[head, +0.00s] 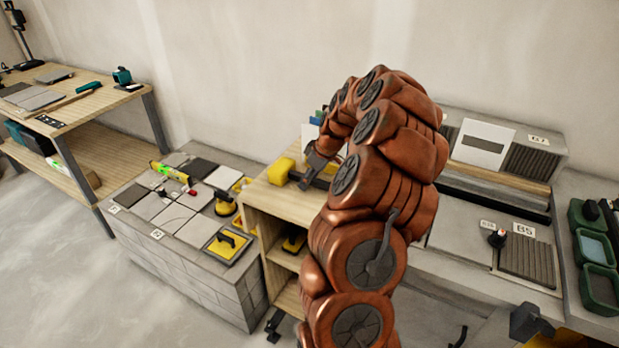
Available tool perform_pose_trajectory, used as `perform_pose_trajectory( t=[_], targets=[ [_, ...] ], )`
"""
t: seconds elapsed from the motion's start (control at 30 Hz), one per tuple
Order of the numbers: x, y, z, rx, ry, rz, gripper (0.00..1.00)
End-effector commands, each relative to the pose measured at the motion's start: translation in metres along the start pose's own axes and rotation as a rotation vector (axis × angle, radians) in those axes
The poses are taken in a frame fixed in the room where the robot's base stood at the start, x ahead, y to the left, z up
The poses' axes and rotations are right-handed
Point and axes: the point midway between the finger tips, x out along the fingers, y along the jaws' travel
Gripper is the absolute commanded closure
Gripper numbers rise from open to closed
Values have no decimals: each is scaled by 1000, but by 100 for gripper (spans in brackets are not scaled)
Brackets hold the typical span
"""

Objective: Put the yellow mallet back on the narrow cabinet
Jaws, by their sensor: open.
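The yellow mallet (281,171) has its thick yellow head over the top of the narrow wooden cabinet (290,203), near the back left. It appears to lie on that top; its handle runs right, toward my gripper, and is partly hidden. My gripper (308,181) is open, low over the cabinet top, at the handle just right of the mallet head. My copper-coloured arm covers the right part of the cabinet top, and I cannot tell whether the fingers touch the handle.
Left of the cabinet stands a low tiled block (185,262) with tiles, a green level (171,171) and yellow-based tools (228,244). A wooden workbench (110,92) is at far left. A grey counter (465,235) and green trays (598,281) are at right. Floor is clear at front left.

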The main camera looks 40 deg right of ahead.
Motion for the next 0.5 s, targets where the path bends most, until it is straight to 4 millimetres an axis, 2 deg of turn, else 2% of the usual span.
perform_pose_trajectory(
  t=[0.27,0.5],
  targets=[
    [-6,1,0,0,1,2,48],
    [-44,2,-1,-1,3,6,48]
  ],
)
